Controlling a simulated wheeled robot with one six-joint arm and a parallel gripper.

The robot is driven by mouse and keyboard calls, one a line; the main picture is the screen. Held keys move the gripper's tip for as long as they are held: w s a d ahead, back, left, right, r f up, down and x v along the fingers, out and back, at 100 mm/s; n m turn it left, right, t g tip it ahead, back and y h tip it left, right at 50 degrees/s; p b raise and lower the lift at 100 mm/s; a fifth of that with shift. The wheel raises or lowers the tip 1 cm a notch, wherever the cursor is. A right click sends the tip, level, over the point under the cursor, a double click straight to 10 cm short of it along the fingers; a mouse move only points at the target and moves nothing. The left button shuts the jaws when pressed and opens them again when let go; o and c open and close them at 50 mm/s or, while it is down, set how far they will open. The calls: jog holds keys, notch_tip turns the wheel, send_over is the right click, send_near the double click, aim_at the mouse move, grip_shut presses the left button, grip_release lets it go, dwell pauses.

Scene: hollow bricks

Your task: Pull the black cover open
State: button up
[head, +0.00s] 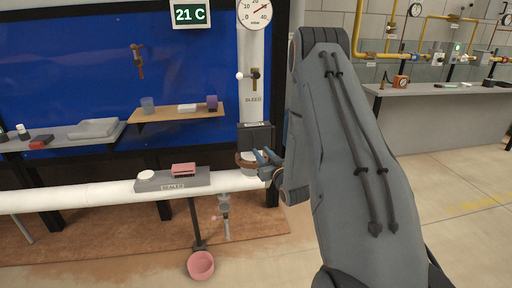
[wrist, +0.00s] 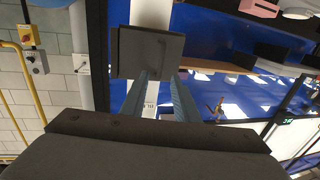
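The black cover (head: 255,137) is a dark box-like plate with a small label on the white vertical pipe, below the word BLEED. A brown curved part and a pale round part show just under it. My gripper (head: 264,156) is at the cover's lower right, close below its bottom edge. Its two blue-grey fingers are apart, with nothing seen held between them. In the wrist view the cover (wrist: 150,53) is a dark square just past the fingertips of my gripper (wrist: 160,76). I cannot tell whether a fingertip touches it.
The white horizontal pipe (head: 100,196) carries a grey block marked SEALED (head: 172,186). A wooden shelf (head: 178,114) holds small items to the left.

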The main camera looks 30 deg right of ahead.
aim_at(256, 145)
jog(key=w, duration=0.7)
jog(key=shift+d+p, duration=0.25)
jog(key=shift+p, duration=0.05)
jog(key=shift+c, duration=0.3)
grip_shut()
